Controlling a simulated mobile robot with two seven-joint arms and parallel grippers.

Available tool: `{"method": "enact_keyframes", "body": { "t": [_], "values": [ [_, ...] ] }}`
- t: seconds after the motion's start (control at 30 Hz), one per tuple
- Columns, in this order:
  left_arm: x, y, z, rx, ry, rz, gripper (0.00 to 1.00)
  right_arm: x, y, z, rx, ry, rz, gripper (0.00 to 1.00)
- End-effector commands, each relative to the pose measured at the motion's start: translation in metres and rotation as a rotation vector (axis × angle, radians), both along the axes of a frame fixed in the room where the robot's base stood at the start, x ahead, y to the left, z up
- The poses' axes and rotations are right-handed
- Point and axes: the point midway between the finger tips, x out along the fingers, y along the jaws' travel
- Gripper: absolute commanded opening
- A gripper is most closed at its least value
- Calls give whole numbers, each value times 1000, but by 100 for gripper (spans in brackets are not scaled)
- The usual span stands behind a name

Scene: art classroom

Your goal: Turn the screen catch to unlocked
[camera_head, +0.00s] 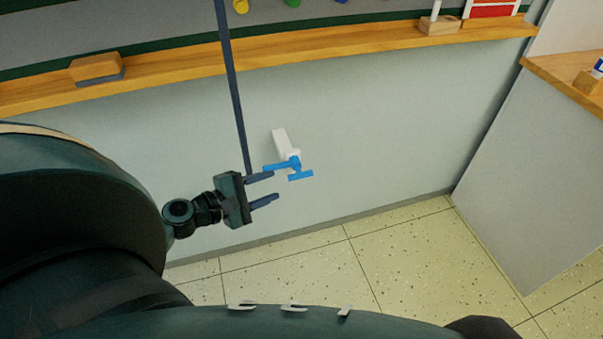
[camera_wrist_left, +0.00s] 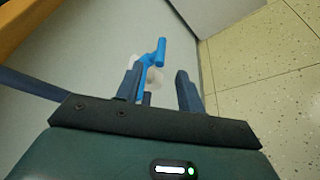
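The screen catch has a blue handle (camera_head: 291,167) with crossbars and a white block (camera_head: 281,142) on the pale wall panel below the board ledge. My left gripper (camera_head: 272,188) is open and empty, just left of and below the handle, with its fingers pointing toward it. In the left wrist view the blue handle (camera_wrist_left: 158,54) lies just beyond my fingertips (camera_wrist_left: 160,74), and a lower blue part shows between the fingers. The fingers partly hide the white block (camera_wrist_left: 153,78). I cannot tell whether they touch the catch. My right gripper is not in view.
A dark bar (camera_head: 233,85) runs down the panel to beside my left gripper. The wooden ledge (camera_head: 330,41) holds an eraser (camera_head: 97,69). A wooden-topped cabinet (camera_head: 550,160) stands at right. The speckled floor (camera_head: 400,250) is clear.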

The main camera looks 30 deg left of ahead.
Motion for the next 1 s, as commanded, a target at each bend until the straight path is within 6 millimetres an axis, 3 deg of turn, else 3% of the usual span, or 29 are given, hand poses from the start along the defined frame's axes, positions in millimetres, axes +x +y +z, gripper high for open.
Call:
{"method": "enact_keyframes", "body": {
  "t": [0.2,0.43,0.63,0.93,1.0],
  "values": [
    [45,-17,-9,2,-2,-1,38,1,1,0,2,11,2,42],
    [79,-31,-18,2,-1,-1,38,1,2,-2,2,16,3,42],
    [92,-36,-22,3,0,-1,38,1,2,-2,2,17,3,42],
    [93,-37,-22,3,0,-1,38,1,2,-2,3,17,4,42],
    [93,-37,-22,3,0,-1,33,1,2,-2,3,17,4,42]
  ]
}}
